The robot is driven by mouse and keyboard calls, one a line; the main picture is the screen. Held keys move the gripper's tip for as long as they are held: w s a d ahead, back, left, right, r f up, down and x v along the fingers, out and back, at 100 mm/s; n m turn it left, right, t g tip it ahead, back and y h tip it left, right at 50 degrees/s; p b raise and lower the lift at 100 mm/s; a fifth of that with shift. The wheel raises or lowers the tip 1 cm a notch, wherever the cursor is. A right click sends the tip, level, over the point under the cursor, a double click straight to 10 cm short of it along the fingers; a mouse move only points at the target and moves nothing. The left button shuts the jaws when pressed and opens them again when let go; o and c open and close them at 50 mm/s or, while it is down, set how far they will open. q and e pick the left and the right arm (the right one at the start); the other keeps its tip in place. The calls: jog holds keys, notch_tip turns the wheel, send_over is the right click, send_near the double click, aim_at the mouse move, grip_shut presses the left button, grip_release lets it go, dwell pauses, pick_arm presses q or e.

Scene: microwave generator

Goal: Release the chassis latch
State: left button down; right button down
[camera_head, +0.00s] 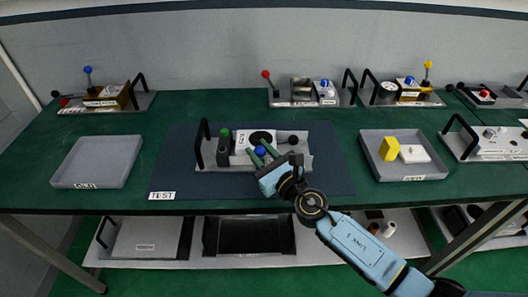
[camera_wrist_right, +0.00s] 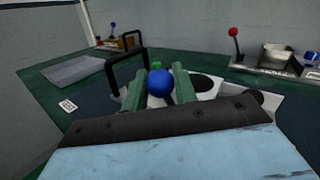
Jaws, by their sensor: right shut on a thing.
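The chassis (camera_head: 297,163) sits on the dark test mat (camera_head: 335,150) in the middle of the table. It carries a black handle (camera_head: 200,146) at its left end, a green knob (camera_head: 224,134), a dark disc (camera_head: 262,138) and a black knob (camera_head: 293,140). My right gripper (camera_head: 262,149) is over the chassis, its green fingers on either side of a blue ball knob (camera_head: 260,152). In the right wrist view the fingers are closed around the blue knob (camera_wrist_right: 159,83). Whatever the knob is fixed to is hidden. I do not see my left gripper.
A grey tray (camera_head: 125,164) stands empty at the left. Another tray (camera_head: 435,172) at the right holds a yellow block (camera_head: 389,149) and a white part (camera_head: 414,154). Several other units with handles and levers line the back. A lower shelf (camera_head: 270,261) holds more units.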

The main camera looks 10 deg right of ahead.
jog(key=shift+s+a+f, duration=0.15)
jog(key=shift+s+f, duration=0.15)
jog(key=shift+f, duration=0.2)
jog(key=c, duration=1.4)
grip_release()
jog(key=shift+c, duration=0.2)
jog(key=o, duration=0.3)
jog(key=shift+w+r, duration=0.15)
jog(key=shift+r, duration=0.1)
jog(key=shift+s+d, duration=0.2)
jog(key=shift+s, duration=0.1)
jog(key=b+v, duration=0.2)
jog(key=v, duration=1)
jog(key=shift+s+d, duration=0.15)
jog(key=shift+s, duration=0.2)
